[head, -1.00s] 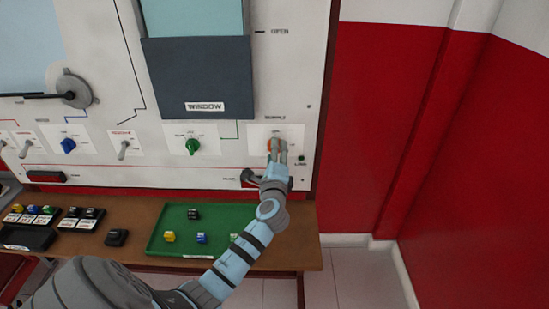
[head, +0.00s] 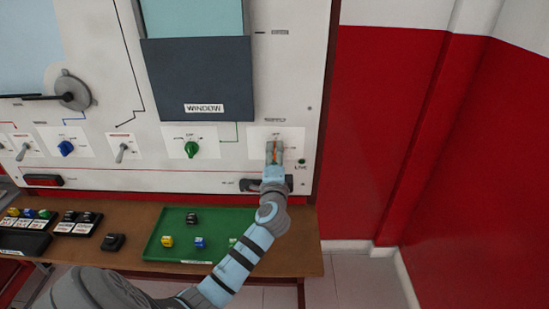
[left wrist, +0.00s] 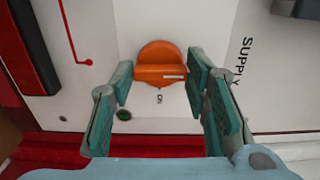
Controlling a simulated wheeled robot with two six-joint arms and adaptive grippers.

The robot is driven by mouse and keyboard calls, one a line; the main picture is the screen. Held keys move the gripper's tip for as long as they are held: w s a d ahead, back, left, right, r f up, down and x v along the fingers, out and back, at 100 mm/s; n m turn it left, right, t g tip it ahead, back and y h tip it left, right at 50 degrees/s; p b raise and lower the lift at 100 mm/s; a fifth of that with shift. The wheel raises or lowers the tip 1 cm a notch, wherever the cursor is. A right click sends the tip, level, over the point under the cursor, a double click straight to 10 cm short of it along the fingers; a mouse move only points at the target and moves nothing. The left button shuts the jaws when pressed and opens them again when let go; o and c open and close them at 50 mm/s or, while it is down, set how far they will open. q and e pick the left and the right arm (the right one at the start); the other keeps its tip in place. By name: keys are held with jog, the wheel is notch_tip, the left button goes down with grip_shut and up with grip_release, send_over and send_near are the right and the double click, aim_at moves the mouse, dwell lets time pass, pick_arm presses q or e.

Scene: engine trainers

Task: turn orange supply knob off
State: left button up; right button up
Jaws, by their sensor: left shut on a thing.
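The orange supply knob (head: 273,153) is on the right side of the white panel. In the left wrist view the knob (left wrist: 160,63) is a round orange disc with a raised bar; a white mark on the bar points toward the SUPPLY lettering. My left gripper (head: 274,152) is at the knob, its fingers partly covering it in the head view. In the left wrist view its fingers (left wrist: 159,80) are at the two ends of the bar, shut on the knob. My right gripper is not in view.
A green knob (head: 192,149) and a blue knob (head: 66,148) are farther left on the panel. A small green lamp (head: 302,161) is right of the supply knob. Below stands a brown bench (head: 300,225) with a green tray (head: 158,238). A red wall is at right.

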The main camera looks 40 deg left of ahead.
pick_arm(q)
jog(key=shift+f, duration=0.15)
jog(key=o, duration=1.1)
jog(key=shift+o, duration=0.2)
jog(key=shift+s, duration=0.1)
jog(key=v, duration=1.2)
